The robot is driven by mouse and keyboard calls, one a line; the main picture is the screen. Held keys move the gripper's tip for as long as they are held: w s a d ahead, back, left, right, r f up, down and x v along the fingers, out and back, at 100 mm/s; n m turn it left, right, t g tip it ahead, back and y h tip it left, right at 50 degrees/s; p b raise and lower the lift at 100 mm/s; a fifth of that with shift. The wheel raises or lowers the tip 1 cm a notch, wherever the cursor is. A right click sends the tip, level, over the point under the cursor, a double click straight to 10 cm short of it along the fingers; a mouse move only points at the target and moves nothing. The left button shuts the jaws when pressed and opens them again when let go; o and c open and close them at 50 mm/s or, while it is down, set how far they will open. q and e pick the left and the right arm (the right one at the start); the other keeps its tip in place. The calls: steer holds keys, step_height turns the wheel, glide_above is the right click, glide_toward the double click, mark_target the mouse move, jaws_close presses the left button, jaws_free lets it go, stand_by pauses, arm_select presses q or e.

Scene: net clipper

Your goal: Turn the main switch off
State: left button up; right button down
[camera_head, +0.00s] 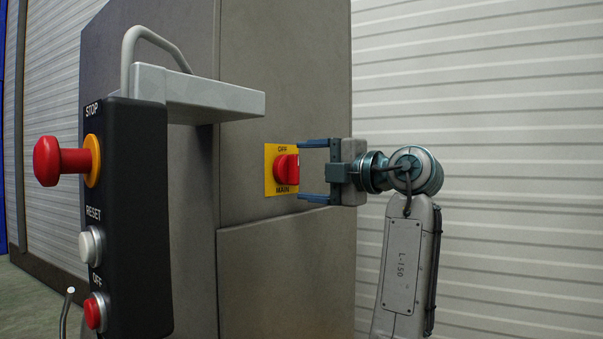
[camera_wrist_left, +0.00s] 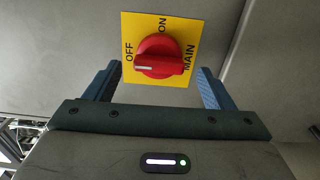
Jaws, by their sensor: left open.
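The main switch is a red rotary knob (camera_head: 286,168) on a yellow plate (camera_head: 270,190) on the grey cabinet. In the left wrist view, the knob (camera_wrist_left: 158,58) has its grip bar lying sideways. Its white mark is at the left end, on the side of the OFF lettering; ON is at the top of the plate and MAIN at the right. My left gripper (camera_head: 300,171) is open and faces the plate. In the left wrist view its fingertips (camera_wrist_left: 159,70) stand on either side of the knob, with gaps to it. My right gripper is out of view.
A black control box (camera_head: 140,220) with a red STOP button (camera_head: 48,161), a RESET button (camera_head: 91,245) and a red OFF button (camera_head: 96,312) stands at the left. A grey bracket (camera_head: 215,98) juts out above it. Space right of the cabinet is open before a ribbed wall (camera_head: 500,120).

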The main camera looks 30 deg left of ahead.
arm_select(q)
steer(key=d, duration=0.8)
steer(key=shift+s+d+b, duration=0.25)
steer(key=shift+s+b, duration=0.1)
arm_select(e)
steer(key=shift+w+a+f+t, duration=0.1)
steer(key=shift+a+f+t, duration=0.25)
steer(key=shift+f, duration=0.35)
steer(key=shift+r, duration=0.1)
